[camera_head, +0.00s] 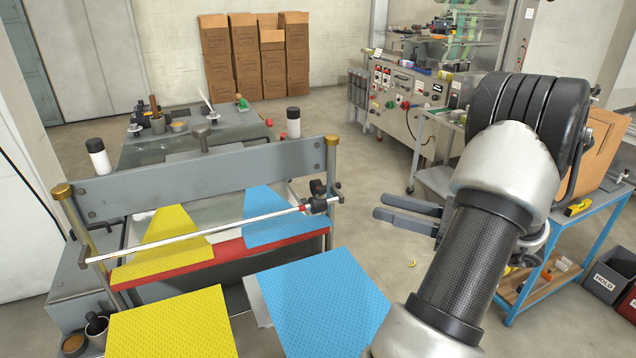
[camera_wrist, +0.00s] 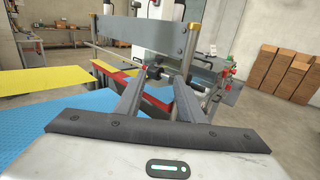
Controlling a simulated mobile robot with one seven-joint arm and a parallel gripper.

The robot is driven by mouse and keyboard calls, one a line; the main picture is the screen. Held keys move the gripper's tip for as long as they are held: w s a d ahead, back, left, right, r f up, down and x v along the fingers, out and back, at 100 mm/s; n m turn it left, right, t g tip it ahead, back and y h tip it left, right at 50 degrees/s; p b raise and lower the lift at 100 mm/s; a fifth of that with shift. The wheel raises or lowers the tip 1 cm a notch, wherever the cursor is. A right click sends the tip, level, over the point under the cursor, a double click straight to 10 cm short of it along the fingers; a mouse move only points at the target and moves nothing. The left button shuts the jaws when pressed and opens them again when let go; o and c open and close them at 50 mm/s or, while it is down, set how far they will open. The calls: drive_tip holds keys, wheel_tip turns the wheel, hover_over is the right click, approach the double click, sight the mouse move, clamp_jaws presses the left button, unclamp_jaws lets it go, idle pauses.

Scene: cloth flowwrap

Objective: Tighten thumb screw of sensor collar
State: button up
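The black sensor collar (camera_head: 318,201) sits on the right end of the white horizontal rod (camera_head: 200,233), close to the right gold-capped post. It has dark knobs; I cannot tell which is the thumb screw. In the wrist view the collar (camera_wrist: 154,72) appears between the fingertips, farther away. My gripper (camera_head: 380,207) is open and empty, to the right of the collar and apart from it, with its fingers pointing left. Both spread fingers also show in the wrist view (camera_wrist: 158,78).
A grey crossbar (camera_head: 205,180) stands above the rod between two posts. Yellow (camera_head: 172,325) and blue (camera_head: 322,300) sheets lie below and in front. A blue-framed cart (camera_head: 575,240) is at right. Cardboard boxes (camera_head: 245,58) stand behind. Open floor lies between the machine and cart.

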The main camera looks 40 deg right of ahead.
sight(320, 189)
drive_tip(key=p+x, duration=0.2)
drive_tip(key=x, duration=1.4)
drive_tip(key=shift+w+a, duration=0.1)
drive_tip(key=shift+w, duration=0.1)
clamp_jaws()
